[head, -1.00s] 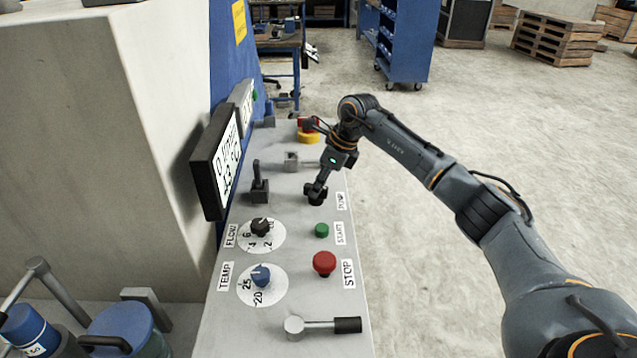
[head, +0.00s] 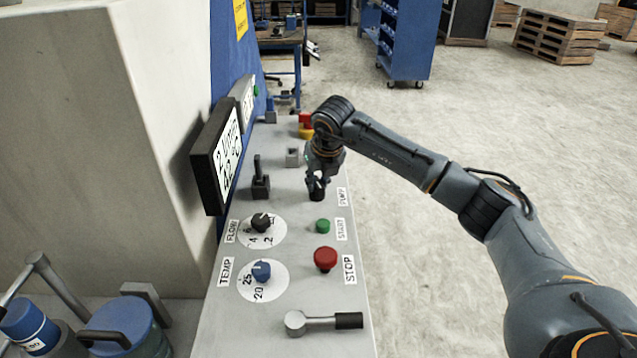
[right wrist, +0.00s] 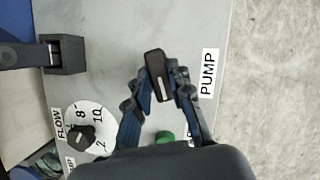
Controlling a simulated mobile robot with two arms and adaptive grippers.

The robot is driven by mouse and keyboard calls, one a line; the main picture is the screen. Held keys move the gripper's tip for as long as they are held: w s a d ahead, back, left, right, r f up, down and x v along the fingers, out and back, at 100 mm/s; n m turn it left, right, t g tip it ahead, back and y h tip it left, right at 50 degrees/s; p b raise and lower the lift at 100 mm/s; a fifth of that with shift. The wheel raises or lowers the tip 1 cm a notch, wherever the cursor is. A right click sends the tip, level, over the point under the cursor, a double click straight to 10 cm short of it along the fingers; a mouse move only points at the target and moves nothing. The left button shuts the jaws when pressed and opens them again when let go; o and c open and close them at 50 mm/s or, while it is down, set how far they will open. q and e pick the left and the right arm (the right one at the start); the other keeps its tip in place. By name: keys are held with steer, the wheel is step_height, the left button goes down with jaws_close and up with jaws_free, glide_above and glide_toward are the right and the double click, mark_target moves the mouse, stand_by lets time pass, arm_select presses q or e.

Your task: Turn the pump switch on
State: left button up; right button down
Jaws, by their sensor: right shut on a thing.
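The pump switch (right wrist: 158,75) is a black rotary knob with a white line, next to the PUMP label (right wrist: 208,73) in the right wrist view. In that view its line is slightly tilted from upright. My right gripper (right wrist: 162,88) has its fingers on both sides of the knob and is shut on it. In the head view my right gripper (head: 317,184) reaches down onto the switch (head: 317,194) and partly hides it. My left gripper is not in view.
Close by are the green START button (head: 323,226), red STOP button (head: 325,259), FLOW knob (head: 261,223), TEMP knob (head: 261,271) and a black lever (head: 260,180). A display (head: 222,160) reads 2 L/min and 42 °C. A handle (head: 325,322) lies at the panel's near end.

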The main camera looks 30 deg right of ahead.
steer(key=shift+m+h+b, duration=0.45)
steer(key=shift+m+h, duration=0.15)
steer(key=shift+m, duration=1)
steer(key=shift+m+g, duration=0.3)
steer(key=c, duration=1.2)
jaws_free()
steer(key=shift+a+r, duration=0.1)
steer(key=v, duration=1.1)
steer(key=shift+s+a+r, duration=0.15)
steer(key=shift+s+r, duration=0.05)
steer(key=shift+r, duration=0.15)
